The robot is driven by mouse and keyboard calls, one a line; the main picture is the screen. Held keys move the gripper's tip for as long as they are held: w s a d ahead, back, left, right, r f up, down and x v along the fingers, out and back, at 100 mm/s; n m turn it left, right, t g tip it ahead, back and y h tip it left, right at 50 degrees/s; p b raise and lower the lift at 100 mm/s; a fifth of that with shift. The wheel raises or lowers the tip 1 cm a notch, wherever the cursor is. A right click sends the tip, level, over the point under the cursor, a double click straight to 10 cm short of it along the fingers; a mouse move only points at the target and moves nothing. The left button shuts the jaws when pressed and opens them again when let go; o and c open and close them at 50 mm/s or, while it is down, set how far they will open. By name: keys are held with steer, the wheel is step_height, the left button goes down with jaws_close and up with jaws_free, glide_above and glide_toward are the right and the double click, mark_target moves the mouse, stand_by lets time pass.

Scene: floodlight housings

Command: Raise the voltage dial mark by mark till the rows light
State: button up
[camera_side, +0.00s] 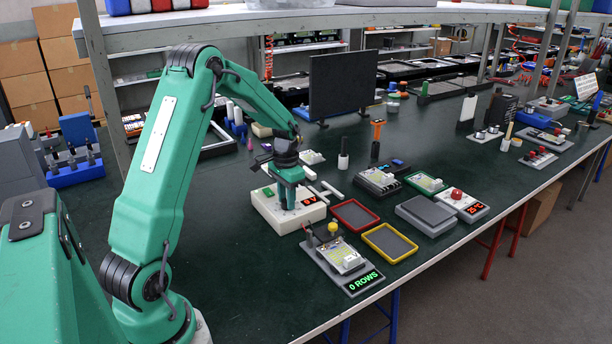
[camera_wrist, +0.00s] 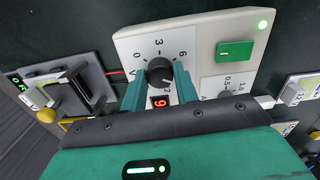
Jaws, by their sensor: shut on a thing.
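The power supply is a white box (camera_side: 277,220) left of the bench's middle; its panel fills the upper wrist view (camera_wrist: 210,45). Its black voltage dial (camera_wrist: 160,72) has marks around it, with 0, 3 and 6 readable. My gripper (camera_side: 287,203) reaches down onto the box, its green fingers (camera_wrist: 159,76) shut on the dial from both sides. A small red display (camera_wrist: 159,102) below the dial shows one digit, hard to read for certain. A grey test fixture (camera_side: 333,262) holds a light board (camera_side: 343,256); its green readout (camera_side: 363,282) says 0 ROWS. No row looks lit.
A green switch (camera_wrist: 236,51) and a glowing green lamp (camera_wrist: 262,25) sit on the supply's panel. A red-rimmed tray (camera_side: 355,215) and a yellow-rimmed tray (camera_side: 390,243) lie to its right.

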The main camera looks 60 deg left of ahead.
steer(key=o, duration=1)
steer(key=shift+s+a+f, duration=0.1)
steer(key=shift+a, duration=0.05)
steer(key=shift+r, duration=0.2)
steer(key=shift+r, duration=3.75)
steer(key=shift+d+r, duration=0.4)
steer(key=s+d+r+t, duration=0.3)
steer(key=s+d+r, duration=0.3)
steer(key=d+r, duration=0.6)
steer(key=s+d+t, duration=0.1)
steer(key=s+d, duration=0.2)
steer(key=s, duration=0.1)
steer(key=s+d+f+t, duration=0.1)
steer(key=s+d, duration=0.7)
steer(key=shift+f+m+t, duration=0.2)
steer(key=shift+m+t, duration=0.2)
